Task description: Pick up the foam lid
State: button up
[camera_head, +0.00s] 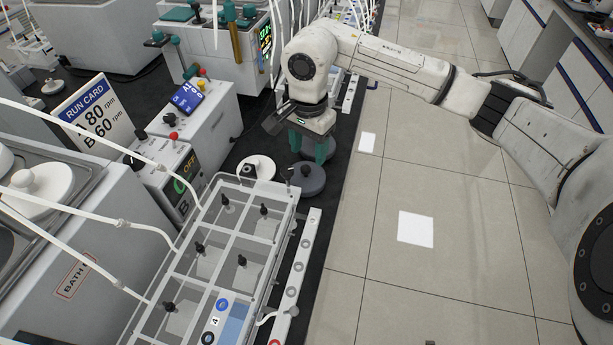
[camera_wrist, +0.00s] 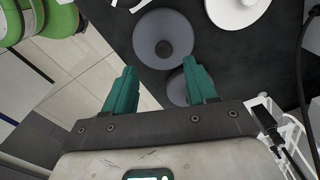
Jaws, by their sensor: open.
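My gripper (camera_head: 308,150) points down over the dark bench strip, with its two green fingers apart and nothing between them. Two round dark grey lid-like discs lie below it. The nearer grey disc (camera_head: 309,183) has a raised centre and shows whole in the wrist view (camera_wrist: 163,30), beyond the fingertips (camera_wrist: 160,68). The other grey disc (camera_wrist: 177,90) is partly hidden by the right finger. A white round lid (camera_head: 257,169) with a dark thing at its edge lies to the left; it is cut off in the wrist view (camera_wrist: 238,8). I cannot tell which one is the foam lid.
A clear compartmented rack (camera_head: 275,222) with black-topped fittings and tubes stands in front of the discs. A control box (camera_head: 172,180) is at left, and a teal-fitted bath (camera_head: 215,50) stands behind. Open tiled floor (camera_head: 450,150) lies to the right.

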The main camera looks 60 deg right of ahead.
aim_at(306, 167)
jog(key=shift+w+a+f+p, duration=0.1)
jog(key=shift+f+p, duration=0.15)
jog(key=shift+f, duration=0.65)
jog(key=shift+w+d+f+p, duration=0.1)
jog(key=shift+f+p, duration=0.2)
jog(key=shift+f, duration=0.55)
jog(key=shift+w+a+f+p, duration=0.1)
jog(key=shift+f+p, duration=0.15)
jog(key=shift+f, duration=0.65)
grip_shut()
